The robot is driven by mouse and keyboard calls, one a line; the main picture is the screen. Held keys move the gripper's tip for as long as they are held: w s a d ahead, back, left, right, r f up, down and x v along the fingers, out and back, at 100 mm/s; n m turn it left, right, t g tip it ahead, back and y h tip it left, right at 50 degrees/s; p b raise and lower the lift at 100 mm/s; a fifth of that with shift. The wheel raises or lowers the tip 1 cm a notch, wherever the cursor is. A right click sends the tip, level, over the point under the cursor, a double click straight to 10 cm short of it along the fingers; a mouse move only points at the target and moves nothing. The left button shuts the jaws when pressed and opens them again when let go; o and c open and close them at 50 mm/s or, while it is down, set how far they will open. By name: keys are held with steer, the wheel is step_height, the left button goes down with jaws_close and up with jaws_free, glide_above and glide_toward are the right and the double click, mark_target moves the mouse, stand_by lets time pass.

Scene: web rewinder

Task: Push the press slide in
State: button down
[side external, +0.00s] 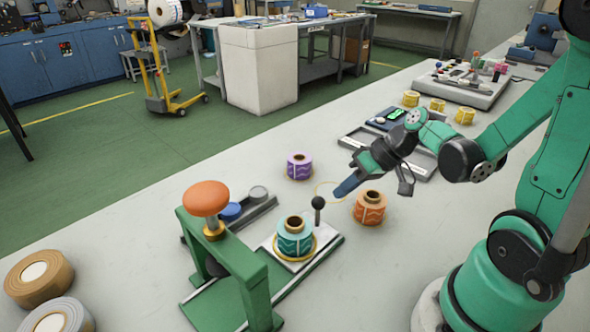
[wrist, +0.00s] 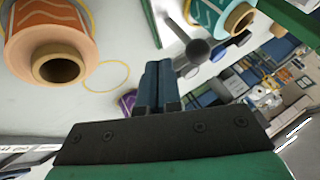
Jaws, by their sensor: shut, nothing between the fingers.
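The press slide (side external: 330,240) is a pale plate on a green base, pulled out to the right of the green press frame (side external: 255,278). A teal roll (side external: 295,240) stands upright on the slide. A thin post with a black ball knob (side external: 318,203) rises at the slide's back right edge; the knob also shows in the wrist view (wrist: 197,50). The press has an orange knob (side external: 206,197) on top. My gripper (side external: 340,192) is shut and empty, just right of the black knob and apart from it in the side view. Its blue fingers (wrist: 158,85) are together.
An orange roll (side external: 369,207) stands close below my gripper, and a purple roll (side external: 299,166) stands behind. A tray (side external: 262,212) with round caps lies behind the press. Tape rolls (side external: 38,277) lie at the front left.

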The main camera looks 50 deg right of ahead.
steer(key=shift+w+a, duration=0.25)
steer(key=shift+a, duration=0.6)
steer(key=shift+a, duration=0.25)
steer(key=a, duration=1.4)
